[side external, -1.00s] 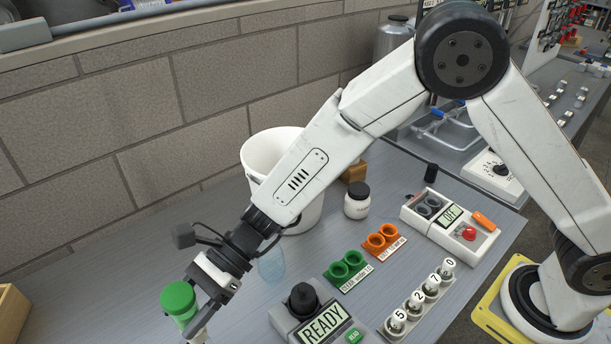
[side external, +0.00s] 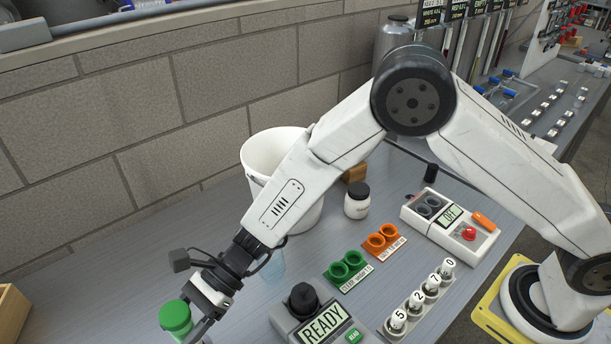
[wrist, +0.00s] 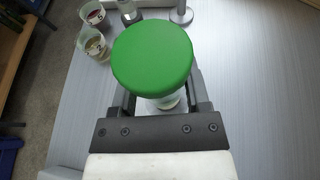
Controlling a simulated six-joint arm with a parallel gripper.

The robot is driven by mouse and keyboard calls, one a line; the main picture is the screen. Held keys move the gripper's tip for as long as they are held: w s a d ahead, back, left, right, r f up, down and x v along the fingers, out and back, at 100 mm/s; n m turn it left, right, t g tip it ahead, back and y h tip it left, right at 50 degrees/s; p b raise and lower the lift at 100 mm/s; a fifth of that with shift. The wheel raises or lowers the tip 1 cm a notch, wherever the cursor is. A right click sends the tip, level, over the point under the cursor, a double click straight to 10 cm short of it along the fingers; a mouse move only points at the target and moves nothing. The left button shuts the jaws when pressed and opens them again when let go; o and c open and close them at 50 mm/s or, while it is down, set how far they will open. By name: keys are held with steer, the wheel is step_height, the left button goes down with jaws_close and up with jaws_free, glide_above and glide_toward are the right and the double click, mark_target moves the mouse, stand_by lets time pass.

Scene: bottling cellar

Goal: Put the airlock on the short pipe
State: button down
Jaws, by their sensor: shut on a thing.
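The airlock (side external: 176,318) has a wide green cap, and its body below is clear. In the wrist view the cap of the airlock (wrist: 152,57) hides most of the body. My gripper (wrist: 161,100) is shut on the airlock, with a dark finger on each side. In the side view my gripper (side external: 205,322) is low at the bottom left edge, partly cut off. A metal pipe on a round base (wrist: 181,13) and another upright metal piece (wrist: 129,10) stand ahead in the wrist view, apart from the airlock. I cannot tell which is the short pipe.
Two cups of liquid (wrist: 93,14) (wrist: 95,46) stand near the bench's left edge in the wrist view. In the side view, a white bucket (side external: 262,157), a READY device (side external: 318,322), green holders (side external: 347,267) and orange holders (side external: 383,240) stand right of my gripper.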

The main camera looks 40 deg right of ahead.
steer(key=shift+f, duration=0.2)
steer(key=shift+c, duration=0.3)
jaws_free()
steer(key=shift+r, duration=0.1)
steer(key=shift+d+r, duration=0.1)
steer(key=v, duration=1.1)
steer(key=shift+d, duration=0.4)
steer(key=shift+w+r, duration=0.1)
